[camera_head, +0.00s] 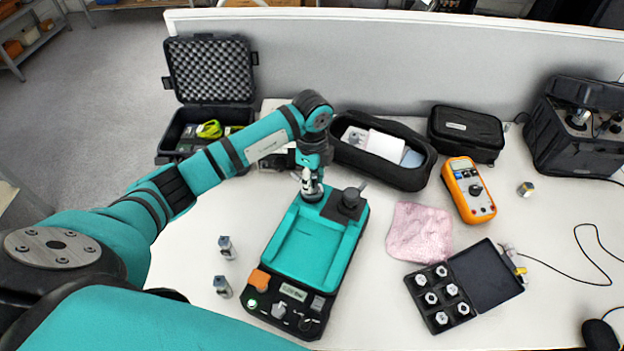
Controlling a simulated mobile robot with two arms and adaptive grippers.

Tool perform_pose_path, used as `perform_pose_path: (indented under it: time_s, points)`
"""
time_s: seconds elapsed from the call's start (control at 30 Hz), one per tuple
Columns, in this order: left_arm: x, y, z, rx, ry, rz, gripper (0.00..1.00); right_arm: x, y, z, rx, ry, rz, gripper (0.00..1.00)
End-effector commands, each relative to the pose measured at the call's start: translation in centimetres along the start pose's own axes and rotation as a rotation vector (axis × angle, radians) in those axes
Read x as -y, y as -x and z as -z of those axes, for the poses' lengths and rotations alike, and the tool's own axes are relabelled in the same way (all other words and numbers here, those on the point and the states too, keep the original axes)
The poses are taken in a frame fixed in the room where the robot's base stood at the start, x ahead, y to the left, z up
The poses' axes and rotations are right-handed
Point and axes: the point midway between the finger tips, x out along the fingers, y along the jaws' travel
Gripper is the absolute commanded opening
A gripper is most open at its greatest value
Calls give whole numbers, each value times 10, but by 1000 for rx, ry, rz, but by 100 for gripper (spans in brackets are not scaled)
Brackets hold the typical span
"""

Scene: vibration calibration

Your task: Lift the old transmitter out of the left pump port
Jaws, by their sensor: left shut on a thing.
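The teal and black pump (312,240) stands on the white table, with its panel of knobs toward me. My left gripper (312,178) points down at the pump's far left corner, where the left port is. It is shut on the old transmitter (312,191), a small metallic piece mostly hidden by the fingers. I cannot tell whether the transmitter is still seated in the port or just above it. A black round part (350,199) with a cable stands at the pump's far right corner. My right gripper is not in view.
Two small metallic transmitters (226,247) (223,287) stand left of the pump. To the right lie a pink bubble-wrap pouch (420,232), a case of several sensors (487,277) and an orange multimeter (468,189). Black cases line the back, including an open pouch (408,178) close behind the gripper.

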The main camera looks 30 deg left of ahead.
Motion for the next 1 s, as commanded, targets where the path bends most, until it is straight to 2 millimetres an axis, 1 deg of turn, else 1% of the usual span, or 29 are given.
perform_pose_path:
  time_s: [0.17,0.33,0.47,0.7,0.8,0.9,1.0]
  points:
    - [1,11,0,-1,-1,4,0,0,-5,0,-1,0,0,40]
    - [2,35,0,-1,-1,7,0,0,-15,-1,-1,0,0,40]
    - [-27,34,7,0,-6,1,0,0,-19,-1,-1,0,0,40]
    - [-89,40,23,-1,-5,3,0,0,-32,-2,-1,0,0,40]
    - [-112,43,29,-1,-4,3,0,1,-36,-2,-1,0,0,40]
    - [-131,45,34,-1,-3,2,0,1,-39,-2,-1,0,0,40]
    - [-143,47,38,-1,-2,1,0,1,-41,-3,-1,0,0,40]
